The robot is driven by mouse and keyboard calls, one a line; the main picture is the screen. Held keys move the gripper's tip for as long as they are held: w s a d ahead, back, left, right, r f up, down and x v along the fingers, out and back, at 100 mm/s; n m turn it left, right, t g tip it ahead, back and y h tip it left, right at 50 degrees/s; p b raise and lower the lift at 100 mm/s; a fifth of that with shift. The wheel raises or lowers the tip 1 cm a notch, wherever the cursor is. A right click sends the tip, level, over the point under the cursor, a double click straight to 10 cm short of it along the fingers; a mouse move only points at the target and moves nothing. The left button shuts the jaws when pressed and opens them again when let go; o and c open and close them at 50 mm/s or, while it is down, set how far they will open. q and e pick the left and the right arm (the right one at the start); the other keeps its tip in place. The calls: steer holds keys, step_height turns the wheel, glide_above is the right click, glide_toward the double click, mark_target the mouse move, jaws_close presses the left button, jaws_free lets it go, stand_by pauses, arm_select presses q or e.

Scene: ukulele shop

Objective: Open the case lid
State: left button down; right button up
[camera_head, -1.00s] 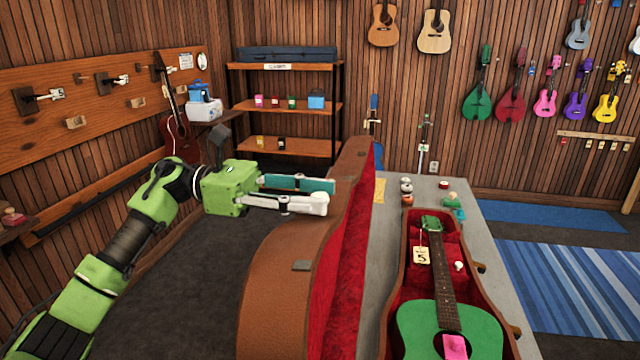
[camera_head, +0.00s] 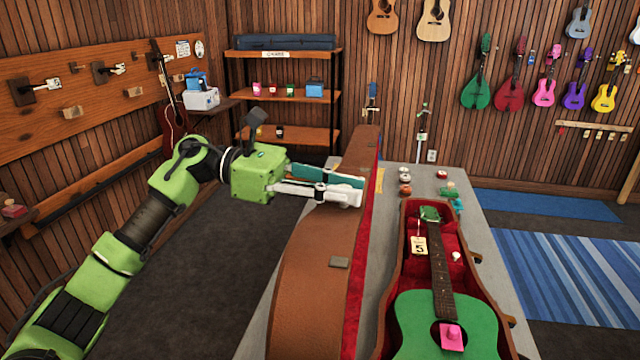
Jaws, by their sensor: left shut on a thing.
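The brown guitar case (camera_head: 392,300) lies open on the grey bench at the lower right. Its red-lined inside holds a green guitar (camera_head: 445,318). The case lid (camera_head: 322,262) stands roughly upright along the case's left side. Its brown outer face is towards the left, and only a narrow strip of red lining shows. My left gripper (camera_head: 362,190) reaches in from the left and is shut on the lid at its upper part. The exact contact at the fingertips is hard to see. My right gripper is not in view.
The grey bench (camera_head: 398,215) carries small jars and green items beyond the case. A shelf (camera_head: 285,98) stands at the back, and a wooden wall rack (camera_head: 100,85) is at the left. Open dark floor lies left of the lid. A blue rug (camera_head: 570,275) lies at the right.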

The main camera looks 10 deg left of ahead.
arm_select(q)
steer(key=d+b, duration=0.1)
steer(key=d, duration=0.5)
steer(key=shift+d, duration=0.2)
steer(key=shift+r, duration=0.1)
steer(key=c, duration=1.8)
jaws_free()
steer(key=a, duration=0.4)
steer(key=a+r, duration=0.1)
steer(key=a, duration=0.7)
steer(key=shift+r, duration=0.35)
